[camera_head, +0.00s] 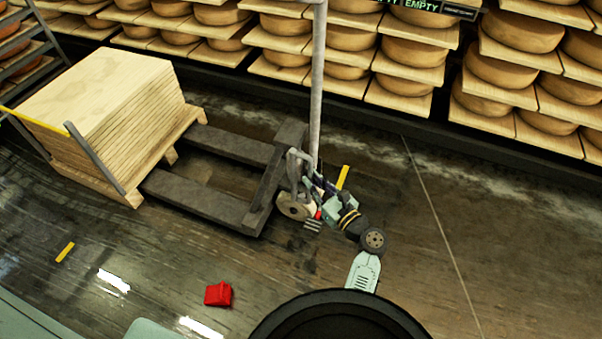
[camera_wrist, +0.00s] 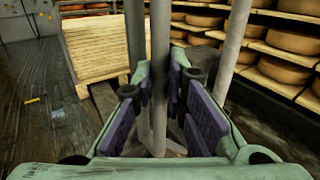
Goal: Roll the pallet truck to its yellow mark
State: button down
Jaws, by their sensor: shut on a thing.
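The pallet truck (camera_head: 258,190) is dark grey, with two forks pointing left toward a pallet of stacked boards. Its upright grey handle pole (camera_head: 318,90) rises at its right end. My gripper (camera_head: 318,190) is at this end, low by the pole. In the wrist view my gripper (camera_wrist: 160,90), with purple pads, is closed around a grey bar of the truck (camera_wrist: 159,50). One yellow floor mark (camera_head: 343,177) lies just right of the truck, partly hidden by my arm. Another yellow mark (camera_head: 65,252) lies on the floor at the left; I cannot tell which is the truck's.
Stacked boards (camera_head: 110,80) stand on a wooden pallet (camera_head: 135,195) at the fork tips. Shelves of cheese wheels (camera_head: 500,70) line the back and right. A red object (camera_head: 218,294) lies on the floor in front. Floor at the right is clear up to the shelves.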

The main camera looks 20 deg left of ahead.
jog(key=d+p, duration=0.2)
jog(key=d, duration=0.9)
jog(key=shift+w+d, duration=0.2)
jog(key=shift+w, duration=0.05)
jog(key=c, duration=1.9)
grip_release()
jog(key=shift+s+a, duration=0.1)
jog(key=shift+o, duration=1.5)
jog(key=shift+d+t, duration=0.2)
jog(key=shift+t, duration=0.1)
jog(key=shift+d, duration=0.15)
jog(key=v, duration=1.2)
jog(key=shift+r, duration=0.2)
